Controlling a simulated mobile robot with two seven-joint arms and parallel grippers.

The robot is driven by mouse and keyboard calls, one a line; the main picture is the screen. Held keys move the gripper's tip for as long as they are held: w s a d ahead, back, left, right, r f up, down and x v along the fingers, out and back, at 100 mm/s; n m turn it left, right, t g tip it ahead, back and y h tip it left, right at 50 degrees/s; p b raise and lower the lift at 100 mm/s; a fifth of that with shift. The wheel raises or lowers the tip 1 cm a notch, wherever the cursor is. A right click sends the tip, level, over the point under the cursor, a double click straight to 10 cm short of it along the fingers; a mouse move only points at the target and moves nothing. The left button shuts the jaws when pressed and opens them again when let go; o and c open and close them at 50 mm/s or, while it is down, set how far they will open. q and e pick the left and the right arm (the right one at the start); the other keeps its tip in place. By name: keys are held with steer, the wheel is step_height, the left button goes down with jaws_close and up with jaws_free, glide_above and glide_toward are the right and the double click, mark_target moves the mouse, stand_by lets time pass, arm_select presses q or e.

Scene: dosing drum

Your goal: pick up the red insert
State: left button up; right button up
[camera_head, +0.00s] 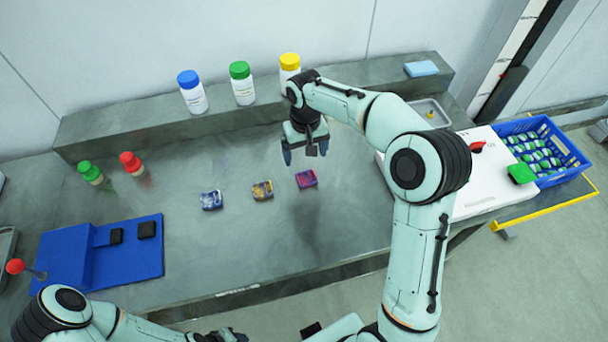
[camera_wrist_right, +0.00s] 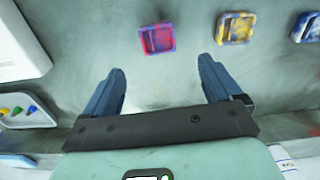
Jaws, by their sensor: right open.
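The red insert (camera_head: 307,179) is a small red and purple block lying flat on the grey bench, rightmost in a row of three. It also shows in the right wrist view (camera_wrist_right: 157,39), beyond the fingertips and roughly between their lines. My right gripper (camera_head: 306,156) is open and empty above the bench, just behind the red insert and apart from it. Its two blue fingers show in the right wrist view (camera_wrist_right: 164,80). My left arm is at the lower left of the head view; its gripper cannot be made out clearly.
A yellow insert (camera_head: 262,190) and a blue insert (camera_head: 211,200) lie left of the red one. Bottles with blue, green and yellow caps (camera_head: 192,92) stand on the back ledge. A white box (camera_head: 480,180) and blue crate (camera_head: 540,150) are right; a blue fixture (camera_head: 75,255) is left.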

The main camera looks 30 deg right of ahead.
glide_above(306, 179)
step_height(306, 179, down, 5)
steer(key=shift+w+r, duration=0.15)
step_height(306, 179, down, 5)
steer(key=shift+d+f, duration=0.1)
steer(key=c, duration=1.1)
